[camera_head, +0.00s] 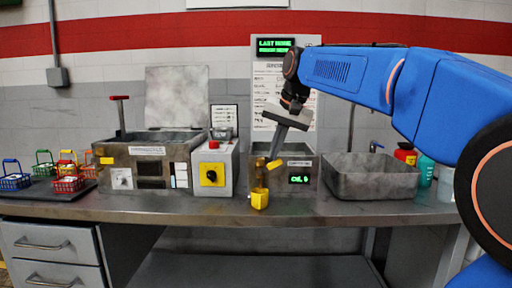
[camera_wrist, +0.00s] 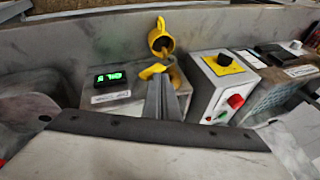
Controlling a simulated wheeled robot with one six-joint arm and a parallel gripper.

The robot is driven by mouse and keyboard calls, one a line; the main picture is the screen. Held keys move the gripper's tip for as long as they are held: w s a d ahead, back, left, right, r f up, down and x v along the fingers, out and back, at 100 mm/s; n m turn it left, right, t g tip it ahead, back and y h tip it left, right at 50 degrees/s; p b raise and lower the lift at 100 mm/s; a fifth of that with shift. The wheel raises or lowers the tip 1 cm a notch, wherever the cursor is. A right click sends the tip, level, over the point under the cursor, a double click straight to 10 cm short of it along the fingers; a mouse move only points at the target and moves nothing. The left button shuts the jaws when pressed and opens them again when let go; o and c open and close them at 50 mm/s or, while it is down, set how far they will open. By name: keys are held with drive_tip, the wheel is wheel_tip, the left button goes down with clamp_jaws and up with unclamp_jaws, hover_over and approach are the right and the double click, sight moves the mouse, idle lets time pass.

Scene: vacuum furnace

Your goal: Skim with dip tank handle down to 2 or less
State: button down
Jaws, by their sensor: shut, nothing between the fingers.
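The dip tank (camera_head: 305,170) is a grey metal box in the middle of the bench with a small green display (camera_head: 299,179), also seen in the wrist view (camera_wrist: 109,77). Its digit is too small to read surely. A yellow handle (camera_head: 274,164) shows at the tank's left side, and in the wrist view (camera_wrist: 152,71) just beyond my fingers. A yellow cup (camera_head: 259,198) hangs at the tank's front, and shows in the wrist view (camera_wrist: 161,44). My gripper (camera_head: 273,153) is shut and empty, pointing down, its tips close to the handle. I cannot tell whether they touch.
A control box (camera_head: 226,180) with a yellow-backed knob and red button stands left of the tank, with a larger furnace-like tank (camera_head: 120,152) beyond. An open grey basin (camera_head: 370,180) stands right. Small coloured baskets (camera_head: 68,184) sit far left. The bench's front strip is clear.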

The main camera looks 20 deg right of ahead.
drive_tip(key=shift+s+d+f+m+t+y, duration=0.2)
drive_tip(key=shift+d+f+t+y, duration=0.15)
drive_tip(key=shift+d+f+y, duration=0.5)
drive_tip(key=shift+s+d+f+m+t+y, duration=0.2)
drive_tip(key=shift+d+f+t+y, duration=0.2)
drive_tip(key=shift+y, duration=0.75)
drive_tip(key=shift+s+d+f, duration=0.1)
drive_tip(key=shift+d+f, duration=0.1)
drive_tip(key=shift+f, duration=0.1)
drive_tip(key=shift+f, duration=0.1)
wheel_tip(320, 180, up, 11)
hover_over(282, 163)
drive_tip(key=s+d, duration=0.6)
drive_tip(key=s+a+f+n+h, duration=0.2)
drive_tip(key=s+f, duration=0.6)
drive_tip(key=f, duration=0.5)
drive_tip(key=s+a+f+n+g+h, duration=0.1)
drive_tip(key=s+a+f+n, duration=0.1)
drive_tip(key=s+f, duration=0.6)
drive_tip(key=s+a+f+n+h, duration=0.2)
drive_tip(key=s+f, duration=0.7)
drive_tip(key=f, duration=0.8)
drive_tip(key=shift+f+n+h, duration=0.3)
